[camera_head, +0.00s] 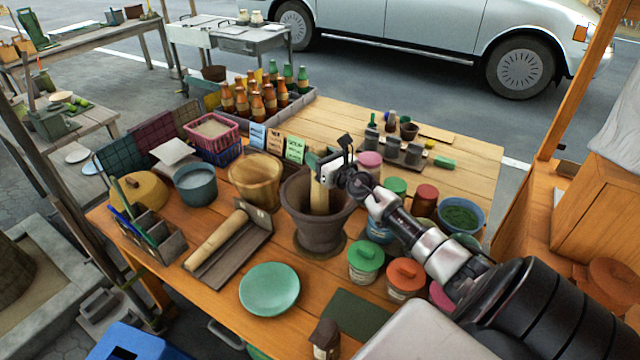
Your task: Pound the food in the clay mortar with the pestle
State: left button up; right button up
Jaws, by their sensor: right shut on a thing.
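The dark brown clay mortar (318,232) stands on the wooden table near its middle. A pale wooden pestle (320,199) stands nearly upright with its lower end inside the mortar. My right gripper (322,170) is above the mortar, shut on the pestle's upper part. The mortar's inside is mostly hidden by its rim and the pestle, so I cannot make out any food. My left gripper is not in view.
A green plate (269,289) and a dark tray (236,262) holding a wooden roller (216,245) lie in front and to the left. A wooden bucket (256,182) stands close behind left. Lidded jars (365,262) crowd the right, beneath my right arm.

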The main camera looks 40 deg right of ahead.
notch_tip(320, 180, down, 5)
jog(key=b, duration=0.4)
jog(key=shift+b, duration=0.3)
jog(key=shift+r+p, duration=0.2)
jog(key=shift+p, duration=0.1)
jog(key=shift+s+f, duration=0.1)
notch_tip(320, 180, up, 6)
jog(key=p, duration=0.5)
jog(key=shift+f, duration=0.35)
notch_tip(320, 180, down, 5)
jog(key=b, duration=0.5)
jog(key=shift+f, duration=0.15)
